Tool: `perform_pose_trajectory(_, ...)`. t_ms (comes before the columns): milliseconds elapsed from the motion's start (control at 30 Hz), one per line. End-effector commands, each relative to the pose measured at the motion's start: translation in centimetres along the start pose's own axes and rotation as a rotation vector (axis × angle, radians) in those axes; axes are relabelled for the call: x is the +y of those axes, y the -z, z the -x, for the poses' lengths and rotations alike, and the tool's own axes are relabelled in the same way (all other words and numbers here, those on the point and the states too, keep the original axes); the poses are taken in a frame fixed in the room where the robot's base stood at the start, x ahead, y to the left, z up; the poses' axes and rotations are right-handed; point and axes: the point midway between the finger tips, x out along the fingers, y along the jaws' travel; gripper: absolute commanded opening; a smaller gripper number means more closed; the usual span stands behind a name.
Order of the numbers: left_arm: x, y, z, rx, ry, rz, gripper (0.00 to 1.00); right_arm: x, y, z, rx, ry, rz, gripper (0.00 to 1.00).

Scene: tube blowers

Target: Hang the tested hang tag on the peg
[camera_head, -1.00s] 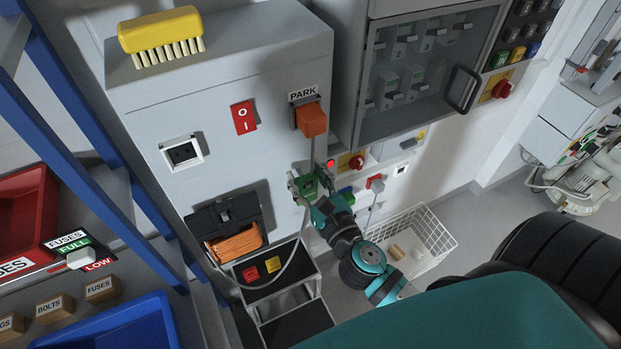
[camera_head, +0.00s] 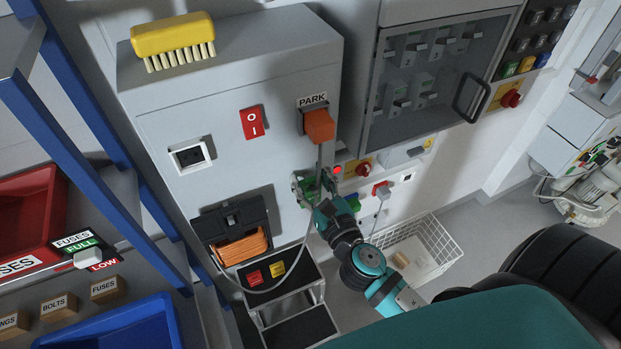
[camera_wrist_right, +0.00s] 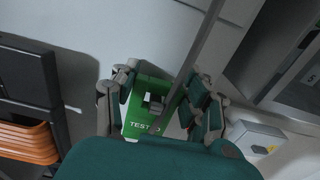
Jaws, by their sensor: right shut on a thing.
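The green hang tag (camera_wrist_right: 138,118), with lettering that begins "TEST", sits between the fingers of my right gripper (camera_wrist_right: 160,92) in the right wrist view. The gripper is shut on it in front of the grey cabinet face. A small dark grey block (camera_wrist_right: 155,102), perhaps the peg, shows against the tag's upper middle; I cannot tell whether it passes through the tag. In the head view the right gripper (camera_head: 317,187) is below the orange plug, and the tag (camera_head: 307,190) is partly hidden by the fingers. My left gripper is not in view.
A grey cable from the orange plug (camera_head: 319,126) under the PARK label runs down past the right gripper. A black holder (camera_head: 232,220) is on the cabinet at left. A step stool (camera_head: 285,297) with red and yellow tags stands below, a white wire basket (camera_head: 440,245) at right.

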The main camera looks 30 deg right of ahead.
Motion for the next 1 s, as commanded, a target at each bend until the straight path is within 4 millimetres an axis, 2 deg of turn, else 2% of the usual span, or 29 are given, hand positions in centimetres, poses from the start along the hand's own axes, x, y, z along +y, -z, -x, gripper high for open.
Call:
perform_pose_trajectory(33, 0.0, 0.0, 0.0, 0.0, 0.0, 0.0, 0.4, 0.0, 0.0, 0.0, 0.0, 0.0, 0.0, 0.23)
perform_pose_trajectory(67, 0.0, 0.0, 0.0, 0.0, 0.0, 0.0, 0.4, 0.0, 0.0, 0.0, 0.0, 0.0, 0.0, 0.46)
perform_pose_trajectory(267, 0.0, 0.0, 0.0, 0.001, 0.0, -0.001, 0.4, 0.0, 0.0, 0.0, 0.0, 0.0, 0.0, 0.72)
perform_pose_trajectory(633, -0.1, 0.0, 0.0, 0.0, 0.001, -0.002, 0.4, 0.0, 0.1, 0.6, 0.002, 0.001, -0.001, 0.72)
perform_pose_trajectory(1000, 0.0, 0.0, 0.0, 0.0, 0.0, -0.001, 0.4, 0.0, 0.2, 6.2, 0.007, 0.003, -0.002, 0.72)
